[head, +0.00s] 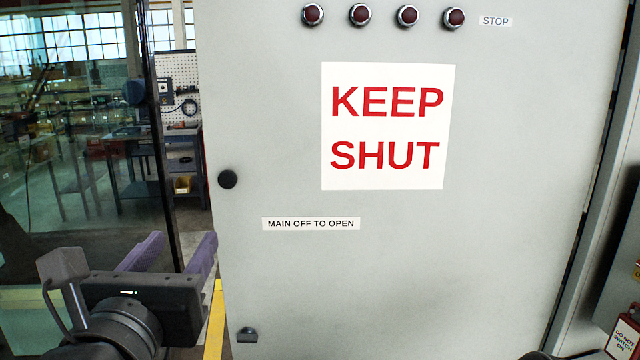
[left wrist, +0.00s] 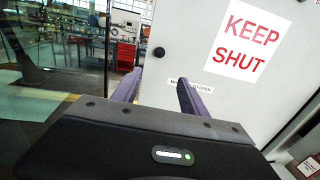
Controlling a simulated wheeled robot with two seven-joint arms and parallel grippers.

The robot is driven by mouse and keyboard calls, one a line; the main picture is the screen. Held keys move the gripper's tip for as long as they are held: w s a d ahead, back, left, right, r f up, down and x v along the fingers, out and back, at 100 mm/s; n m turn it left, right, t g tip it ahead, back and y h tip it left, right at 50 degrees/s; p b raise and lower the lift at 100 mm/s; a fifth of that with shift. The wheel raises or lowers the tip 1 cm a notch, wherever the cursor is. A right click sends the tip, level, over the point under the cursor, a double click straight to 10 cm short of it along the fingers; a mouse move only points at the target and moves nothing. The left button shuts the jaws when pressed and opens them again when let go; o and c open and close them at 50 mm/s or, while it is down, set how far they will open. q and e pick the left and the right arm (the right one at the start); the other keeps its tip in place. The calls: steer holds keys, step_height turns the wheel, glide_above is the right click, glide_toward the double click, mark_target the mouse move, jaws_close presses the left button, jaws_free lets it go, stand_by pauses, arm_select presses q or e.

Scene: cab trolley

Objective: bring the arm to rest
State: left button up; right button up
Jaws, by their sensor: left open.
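My left gripper (head: 178,254) is at the lower left of the head view, in front of the left edge of a grey cabinet door. Its two purple fingers are apart with nothing between them. In the left wrist view the fingers (left wrist: 158,90) point toward the door's left edge and look clear of it, though the exact gap is hard to judge. My right gripper is not in view; only a dark piece shows at the bottom edge of the head view.
The cabinet door (head: 500,200) fills the middle, with a KEEP SHUT sign (head: 388,126), a round black knob (head: 228,179) and a small dark catch (head: 247,335). A glass panel (head: 80,200) stands at left. A tag (head: 624,338) hangs at lower right. A workbench (head: 150,150) is behind.

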arm_select(q)
steer(key=w+d+f+m+g+h, duration=0.1)
steer(key=w+d+f+m, duration=0.1)
steer(key=w+f+m, duration=0.65)
steer(key=w+d+f+m+g+h, duration=0.1)
steer(key=w+d+f+m, duration=0.15)
steer(key=f+m, duration=0.65)
step_height(320, 180, down, 17)
steer(key=w+d+m+g+h, duration=0.15)
steer(key=m+g, duration=0.35)
steer(key=m, duration=0.6)
steer(key=s+d+f+m+g, duration=0.1)
steer(key=s+f+m+g, duration=0.15)
steer(key=f, duration=0.65)
steer(key=s+d+f+m+g, duration=0.15)
steer(key=s+f, duration=0.25)
steer(key=f, duration=0.5)
steer(key=s+f+m+g, duration=0.1)
steer(key=s+f+g, duration=0.5)
steer(key=s+f, duration=1.1)
steer(key=s, duration=0.2)
steer(key=shift+s+d+f+m+g, duration=0.15)
steer(key=shift+s+f+m+g, duration=0.15)
steer(key=shift+f+m, duration=0.05)
